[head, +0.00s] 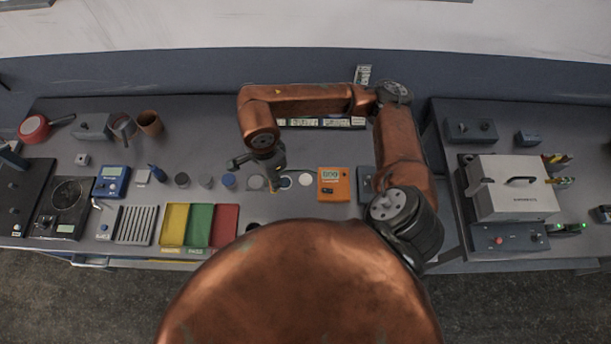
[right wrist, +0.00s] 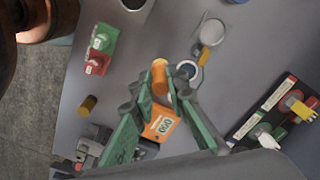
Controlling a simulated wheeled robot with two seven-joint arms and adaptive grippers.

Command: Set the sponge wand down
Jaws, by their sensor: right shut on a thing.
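My left gripper is not in view.
An orange box with a display (head: 333,184) stands just right of the gripper. A grey lidded machine (head: 511,188) fills the right table.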

